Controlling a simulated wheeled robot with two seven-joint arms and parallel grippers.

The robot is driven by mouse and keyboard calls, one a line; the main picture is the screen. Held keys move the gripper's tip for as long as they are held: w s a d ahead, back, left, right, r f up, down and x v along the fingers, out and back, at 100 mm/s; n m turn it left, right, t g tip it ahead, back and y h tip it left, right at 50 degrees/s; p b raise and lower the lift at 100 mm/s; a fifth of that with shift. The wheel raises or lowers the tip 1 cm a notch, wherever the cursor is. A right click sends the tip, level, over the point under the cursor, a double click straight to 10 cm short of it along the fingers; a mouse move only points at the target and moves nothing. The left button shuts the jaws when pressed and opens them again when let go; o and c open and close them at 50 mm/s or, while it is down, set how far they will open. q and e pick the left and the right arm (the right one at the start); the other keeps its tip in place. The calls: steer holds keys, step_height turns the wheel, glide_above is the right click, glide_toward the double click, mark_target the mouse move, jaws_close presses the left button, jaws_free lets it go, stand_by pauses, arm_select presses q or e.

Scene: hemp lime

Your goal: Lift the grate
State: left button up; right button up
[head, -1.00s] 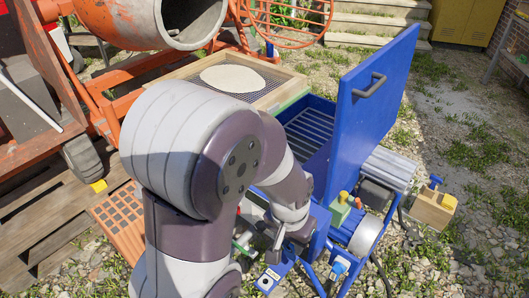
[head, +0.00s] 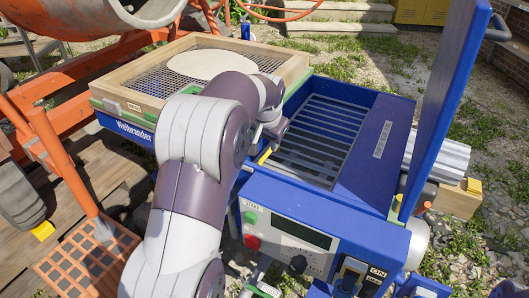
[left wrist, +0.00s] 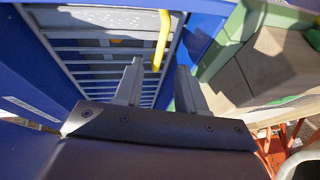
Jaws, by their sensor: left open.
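The grate (head: 318,140) is a set of grey parallel bars in the open blue box, and its bars fill the upper left of the left wrist view (left wrist: 95,62). A yellow handle piece (head: 264,157) shows at the grate's left edge; in the left wrist view it is a yellow bar (left wrist: 162,42) beyond and between my fingertips. My left gripper (left wrist: 158,75) is open and empty, with its fingers on either side of the line to the yellow bar. I cannot tell whether they touch it. In the head view my arm partly hides the gripper. My right gripper is not in view.
The blue lid (head: 445,100) stands open at the right of the box. A wooden-framed sieve (head: 290,62) with a pale round disc sits at the left. A control panel (head: 300,232) with buttons and a display is in front. An orange mixer (head: 75,20) stands behind left.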

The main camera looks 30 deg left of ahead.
mark_target(266, 153)
arm_select(q)
steer(key=b+x, duration=0.1)
steer(key=x, duration=0.6)
steer(key=shift+a+b, duration=0.15)
steer(key=shift+b, duration=0.2)
steer(key=shift+s, duration=0.1)
jaws_close()
steer(key=shift+r, duration=0.1)
